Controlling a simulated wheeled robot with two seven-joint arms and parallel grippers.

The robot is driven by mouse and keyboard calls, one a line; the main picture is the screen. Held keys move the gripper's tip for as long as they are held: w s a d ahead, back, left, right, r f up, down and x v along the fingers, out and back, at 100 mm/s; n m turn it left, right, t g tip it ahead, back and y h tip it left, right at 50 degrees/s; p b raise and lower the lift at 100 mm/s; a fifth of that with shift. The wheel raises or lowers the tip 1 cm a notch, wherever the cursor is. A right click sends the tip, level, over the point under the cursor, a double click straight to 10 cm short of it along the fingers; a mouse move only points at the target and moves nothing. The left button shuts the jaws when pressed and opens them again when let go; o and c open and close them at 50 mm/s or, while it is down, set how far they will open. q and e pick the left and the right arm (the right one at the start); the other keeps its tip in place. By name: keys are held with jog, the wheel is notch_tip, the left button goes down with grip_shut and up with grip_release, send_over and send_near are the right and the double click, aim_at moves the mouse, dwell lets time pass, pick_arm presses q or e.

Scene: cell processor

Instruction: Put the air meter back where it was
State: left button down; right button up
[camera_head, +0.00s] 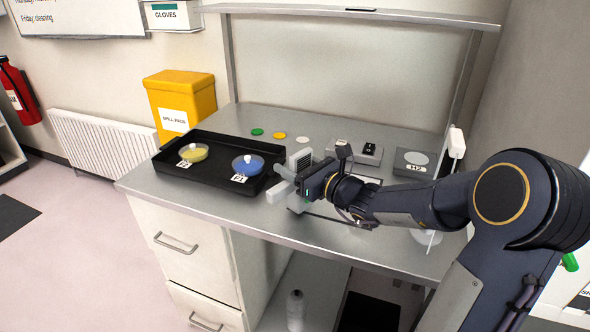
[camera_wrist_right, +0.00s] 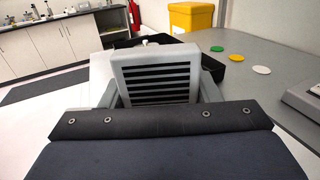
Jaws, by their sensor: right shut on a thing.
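The air meter (camera_head: 301,158) is a light grey box with a dark slatted grille. My right gripper (camera_head: 288,182) is shut on it, just right of the black tray, over the bench. In the right wrist view the air meter (camera_wrist_right: 156,76) stands upright between the two grey fingers, its slatted face toward the camera. Whether its base touches the bench cannot be told, as the gripper hides its lower part. My left gripper is not in view.
The black tray (camera_head: 185,172) holds a yellow dish (camera_head: 194,153) and a blue dish (camera_head: 248,166). Green, yellow and white discs (camera_head: 257,132) lie behind. Grey devices (camera_head: 357,151) and (camera_head: 412,162) stand at the right. A yellow bin (camera_head: 181,96) is beyond the bench. Bare bench lies in front.

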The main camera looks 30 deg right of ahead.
jog(key=shift+f, duration=0.35)
jog(key=shift+f, duration=0.15)
jog(key=o, duration=1.1)
